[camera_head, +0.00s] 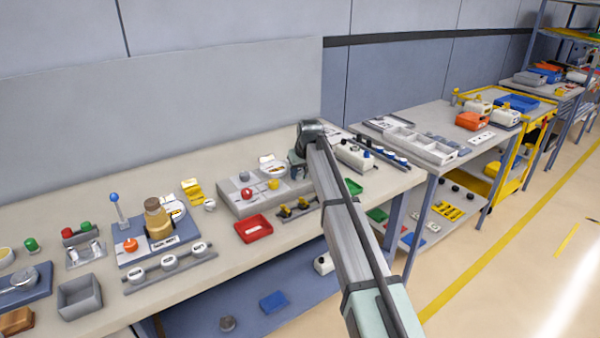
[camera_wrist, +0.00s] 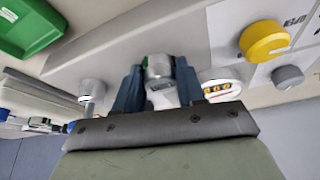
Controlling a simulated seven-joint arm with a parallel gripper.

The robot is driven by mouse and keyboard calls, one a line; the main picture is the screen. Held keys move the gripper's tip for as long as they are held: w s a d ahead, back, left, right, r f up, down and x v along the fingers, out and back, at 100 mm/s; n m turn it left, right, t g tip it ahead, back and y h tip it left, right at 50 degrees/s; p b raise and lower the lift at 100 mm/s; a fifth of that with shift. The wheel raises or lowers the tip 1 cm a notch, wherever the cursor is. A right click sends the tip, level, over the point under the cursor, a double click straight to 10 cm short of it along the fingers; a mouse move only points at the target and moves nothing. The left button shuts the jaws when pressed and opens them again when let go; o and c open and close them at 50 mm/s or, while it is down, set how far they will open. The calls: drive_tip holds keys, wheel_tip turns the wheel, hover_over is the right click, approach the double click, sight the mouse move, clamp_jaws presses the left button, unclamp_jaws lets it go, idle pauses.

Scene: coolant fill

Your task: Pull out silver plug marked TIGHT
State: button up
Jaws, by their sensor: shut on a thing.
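In the wrist view my gripper (camera_wrist: 158,74) is shut on a silver plug (camera_wrist: 158,66), with one blue-grey finger on each side of it. A pale label shows just below the plug, but I cannot read it. The plug is at the edge of a grey panel (camera_wrist: 190,35); I cannot tell how deep it sits. A second silver plug (camera_wrist: 92,90) stands to the left, apart from my fingers. In the head view my gripper (camera_head: 298,170) is at the right end of the grey block (camera_head: 236,208), and the plugs are hidden there.
In the wrist view a small counter (camera_wrist: 220,88) is close to the right finger. A yellow knob (camera_wrist: 264,40) and a grey knob (camera_wrist: 288,77) are further right. A green tray (camera_wrist: 28,25) is at upper left. In the head view a red tray (camera_head: 254,228) lies before the block.

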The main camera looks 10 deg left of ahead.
sight(300, 172)
drive_tip(key=shift+r, duration=0.45)
idle(0.6)
drive_tip(key=shift+r, duration=2.05)
drive_tip(key=shift+a, duration=0.1)
